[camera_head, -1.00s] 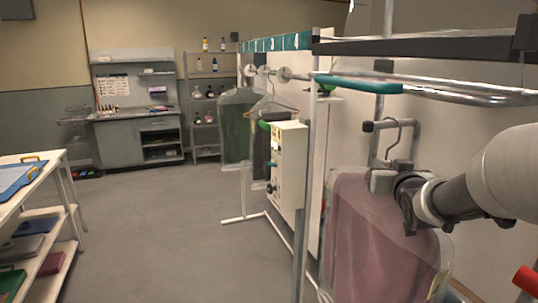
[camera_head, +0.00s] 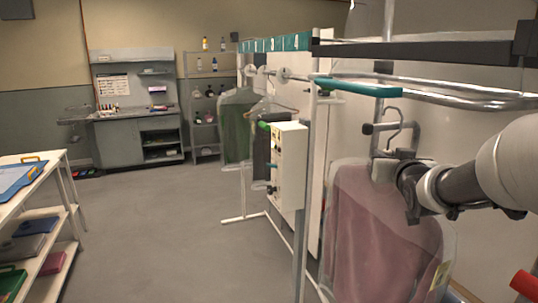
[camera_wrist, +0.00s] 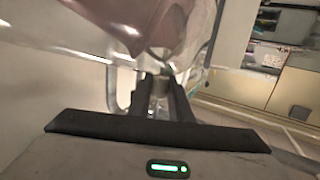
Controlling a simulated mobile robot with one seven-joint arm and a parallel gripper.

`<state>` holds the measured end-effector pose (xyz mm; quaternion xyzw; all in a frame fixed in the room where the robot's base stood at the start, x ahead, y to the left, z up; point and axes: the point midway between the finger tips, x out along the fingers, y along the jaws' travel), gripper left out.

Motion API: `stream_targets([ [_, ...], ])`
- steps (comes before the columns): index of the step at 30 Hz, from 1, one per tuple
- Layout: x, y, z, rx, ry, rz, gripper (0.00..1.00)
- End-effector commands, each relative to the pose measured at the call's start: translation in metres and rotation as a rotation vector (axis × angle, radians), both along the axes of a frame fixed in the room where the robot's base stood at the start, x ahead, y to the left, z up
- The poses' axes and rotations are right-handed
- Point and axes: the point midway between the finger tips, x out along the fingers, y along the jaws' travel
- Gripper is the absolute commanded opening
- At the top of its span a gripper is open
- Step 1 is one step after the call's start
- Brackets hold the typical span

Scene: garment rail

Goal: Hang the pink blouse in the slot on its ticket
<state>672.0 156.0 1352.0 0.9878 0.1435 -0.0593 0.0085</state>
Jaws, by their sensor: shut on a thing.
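The pink blouse (camera_head: 385,245) hangs in a clear cover at the right of the head view, with a small yellowish ticket (camera_head: 440,275) low on its right side. Its hanger hook (camera_head: 394,125) stands up above the cover, below the rails. My gripper (camera_head: 385,172) is shut at the neck of the hanger, just above the blouse. In the wrist view the fingers (camera_wrist: 160,95) close on the hanger neck, with pink cloth (camera_wrist: 145,20) beyond them. The writing on the ticket is too small to read.
A garment rail (camera_head: 310,75) with numbered teal slot tags (camera_head: 290,42) runs away from me. A green garment (camera_head: 238,125) and a dark garment (camera_head: 262,145) hang farther along. A white control box (camera_head: 288,165) stands beside the rail. Open floor (camera_head: 170,220) lies to the left.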

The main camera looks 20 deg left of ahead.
Motion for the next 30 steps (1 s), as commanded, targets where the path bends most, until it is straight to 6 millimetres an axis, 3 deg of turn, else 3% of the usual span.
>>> stream_targets([
  [30, -0.038, -0.039, 0.001, 0.0, -0.003, 0.0, 0.0],
])
